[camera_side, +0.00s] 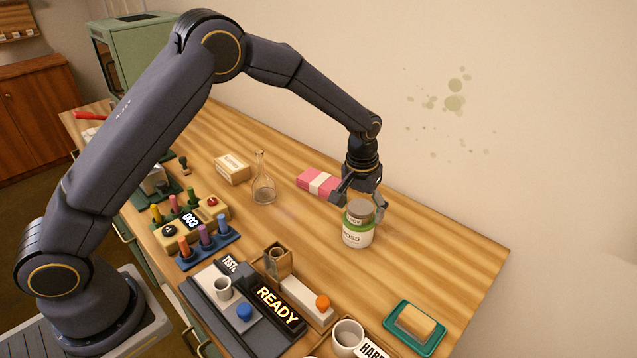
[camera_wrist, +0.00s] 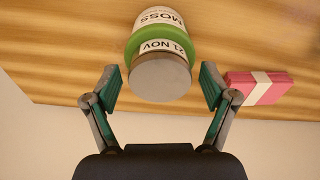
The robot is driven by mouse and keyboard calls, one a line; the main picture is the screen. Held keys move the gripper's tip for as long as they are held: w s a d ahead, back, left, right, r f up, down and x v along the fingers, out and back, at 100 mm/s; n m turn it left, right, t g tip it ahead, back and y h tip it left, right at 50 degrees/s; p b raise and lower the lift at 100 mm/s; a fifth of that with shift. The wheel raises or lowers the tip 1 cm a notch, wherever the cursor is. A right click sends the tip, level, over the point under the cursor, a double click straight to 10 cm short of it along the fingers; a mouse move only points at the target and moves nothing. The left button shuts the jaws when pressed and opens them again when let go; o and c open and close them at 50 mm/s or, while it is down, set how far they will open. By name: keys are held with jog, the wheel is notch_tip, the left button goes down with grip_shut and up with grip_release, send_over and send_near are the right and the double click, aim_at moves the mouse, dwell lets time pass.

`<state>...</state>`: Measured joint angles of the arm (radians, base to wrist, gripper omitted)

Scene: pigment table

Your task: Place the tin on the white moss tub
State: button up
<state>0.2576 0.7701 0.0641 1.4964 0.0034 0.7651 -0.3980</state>
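The white moss tub (camera_side: 357,239) stands upright on the wooden table and has a green lid and a "MOSS" label. The small tin (camera_side: 359,209), with a grey top and a white label, sits upright on the tub's lid. In the wrist view the tin (camera_wrist: 160,78) reads "21 NOV", and the tub (camera_wrist: 157,20) lies beyond it. My gripper (camera_side: 360,208) is above and around the tin. In the wrist view my gripper (camera_wrist: 160,87) is open, with a clear gap between each finger and the tin.
A pink bundle with a pale band (camera_side: 319,182) lies left of the tub. A glass flask (camera_side: 262,183) and a small box (camera_side: 232,168) stand farther left. A green dish with a yellow block (camera_side: 416,324) and a "READY" sign (camera_side: 278,308) are nearer. Table right of the tub is clear.

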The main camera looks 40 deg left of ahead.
aim_at(357, 210)
jog(key=s+a+r+t, duration=0.15)
jog(key=s+r, duration=0.25)
jog(key=r, duration=0.6)
jog(key=s+a+r+g, duration=0.1)
jog(key=s+a+r, duration=0.15)
jog(key=r, duration=0.65)
jog(key=s+a+r+m+t, duration=0.1)
jog(key=s+a+t, duration=0.1)
jog(key=s, duration=1)
jog(key=s+a+r+m+t, duration=0.1)
jog(key=s+a, duration=0.3)
jog(key=s, duration=0.8)
jog(key=shift+t, duration=0.35)
